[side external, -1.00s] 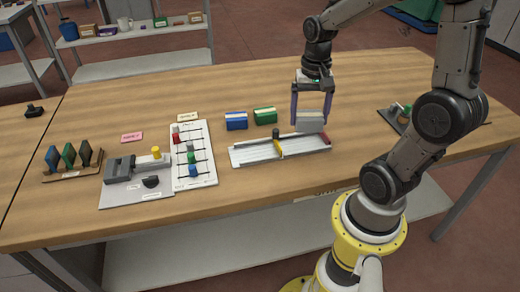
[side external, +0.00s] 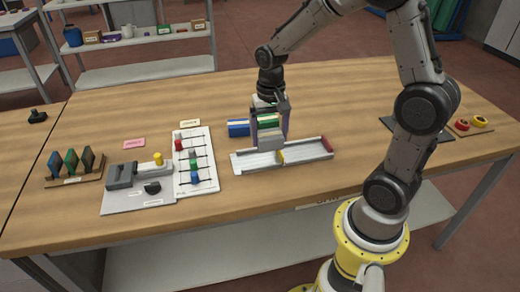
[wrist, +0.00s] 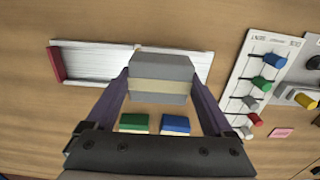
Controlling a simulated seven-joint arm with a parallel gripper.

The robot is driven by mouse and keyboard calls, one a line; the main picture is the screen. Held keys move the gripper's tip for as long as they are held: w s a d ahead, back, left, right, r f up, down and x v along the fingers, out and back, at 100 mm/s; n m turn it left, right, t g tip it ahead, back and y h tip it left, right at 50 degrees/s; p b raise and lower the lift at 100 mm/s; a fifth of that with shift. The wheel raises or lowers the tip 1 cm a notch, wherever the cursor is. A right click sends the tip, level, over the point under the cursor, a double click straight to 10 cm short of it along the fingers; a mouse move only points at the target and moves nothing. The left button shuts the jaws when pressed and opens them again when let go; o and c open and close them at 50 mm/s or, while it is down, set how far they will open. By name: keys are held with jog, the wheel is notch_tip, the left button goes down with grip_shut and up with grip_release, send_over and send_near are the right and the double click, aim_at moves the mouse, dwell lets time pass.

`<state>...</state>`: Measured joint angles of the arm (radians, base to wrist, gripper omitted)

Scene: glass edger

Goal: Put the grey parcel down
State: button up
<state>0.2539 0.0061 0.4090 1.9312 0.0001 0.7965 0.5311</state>
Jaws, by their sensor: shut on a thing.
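The grey parcel (side external: 271,142), a block with a cream band, hangs between the purple fingers of my gripper (side external: 270,136). In the wrist view the parcel (wrist: 160,72) sits between both fingertips of the gripper (wrist: 160,82). It is at the white slotted track (side external: 312,153), over its left-middle part. I cannot tell whether its underside touches the track. A yellow piece (side external: 281,156) on the track shows just right of the parcel. The parcel hides part of the track in both views.
Blue (side external: 238,128) and green (side external: 268,121) boxes stand close behind the parcel, the green one partly hidden by my gripper. A white board with coloured knobs (side external: 208,168) lies to the left. A red block (side external: 326,144) marks the track's right end.

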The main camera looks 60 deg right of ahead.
send_over(260, 160)
notch_tip(260, 160, down, 4)
jog(key=shift+f, duration=1.65)
jog(key=shift+f, duration=0.2)
jog(key=o, duration=1.2)
jog(key=shift+o, duration=0.2)
jog(key=shift+r, duration=0.1)
